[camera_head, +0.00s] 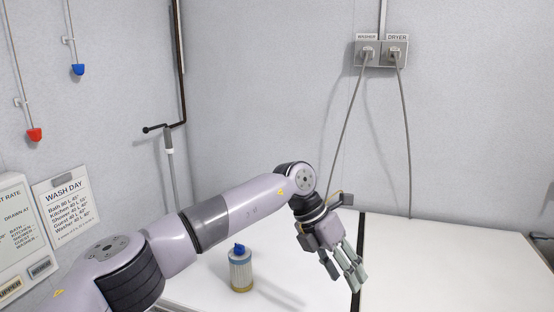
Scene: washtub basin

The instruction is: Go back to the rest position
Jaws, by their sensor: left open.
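My left arm comes in from the lower left and reaches across the middle of the head view. My left gripper (345,274) is at its end, pointing down, open and empty, above the white surface near the dark gap. My right gripper is not in view.
White tops (430,262) with a dark gap between them fill the lower right and look mostly clear. Two cords hang from the washer and dryer outlets (381,54) behind the gripper. A wash day notice (66,208) and pipe (171,165) are at left.

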